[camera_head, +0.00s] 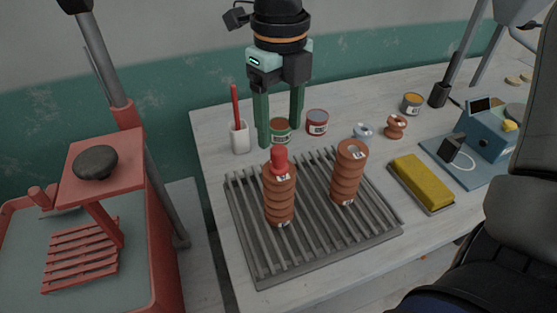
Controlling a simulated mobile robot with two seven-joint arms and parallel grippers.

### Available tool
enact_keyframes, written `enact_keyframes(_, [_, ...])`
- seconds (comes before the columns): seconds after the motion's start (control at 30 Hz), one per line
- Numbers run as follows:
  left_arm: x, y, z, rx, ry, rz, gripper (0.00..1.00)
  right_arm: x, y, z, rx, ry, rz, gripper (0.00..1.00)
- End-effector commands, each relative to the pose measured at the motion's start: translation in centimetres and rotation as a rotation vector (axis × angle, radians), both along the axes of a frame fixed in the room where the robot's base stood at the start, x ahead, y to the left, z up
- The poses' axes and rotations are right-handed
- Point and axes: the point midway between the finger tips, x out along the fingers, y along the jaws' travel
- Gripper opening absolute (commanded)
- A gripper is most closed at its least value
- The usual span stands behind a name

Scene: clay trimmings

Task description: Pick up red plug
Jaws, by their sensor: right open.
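The red plug (279,159) stands upright on top of a ribbed brown cylinder (280,202). That cylinder stands on the left half of a grey slatted rack (318,236). Only the plug's rounded upper part shows clearly; its lower end is hidden in the cylinder. My right gripper (281,134) points down with its two green fingers spread apart, nothing held between them. In the picture its fingertips appear just above and behind the plug, apart from it. My left gripper is out of view.
A second ribbed cylinder (347,178) stands right of the first. Behind the rack are a white cup with a red stick (240,139) and small cans (317,122). A yellow block (422,180) lies right. A red-framed machine (106,165) stands left.

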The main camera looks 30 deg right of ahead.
Motion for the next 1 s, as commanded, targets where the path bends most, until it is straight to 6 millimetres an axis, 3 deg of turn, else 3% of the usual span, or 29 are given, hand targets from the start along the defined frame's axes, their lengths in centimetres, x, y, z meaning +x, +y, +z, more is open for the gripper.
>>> enact_keyframes(0.33, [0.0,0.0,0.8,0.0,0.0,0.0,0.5,-0.5,0.4,-4.5,0.002,0.003,-0.001,0.68])
enact_keyframes(0.67, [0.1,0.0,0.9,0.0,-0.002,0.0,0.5,-0.4,0.4,-5.1,0.001,-0.002,-0.002,0.67])
enact_keyframes(1.0, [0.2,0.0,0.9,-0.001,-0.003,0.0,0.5,-0.4,0.4,-5.1,0.0,-0.002,-0.002,0.29])
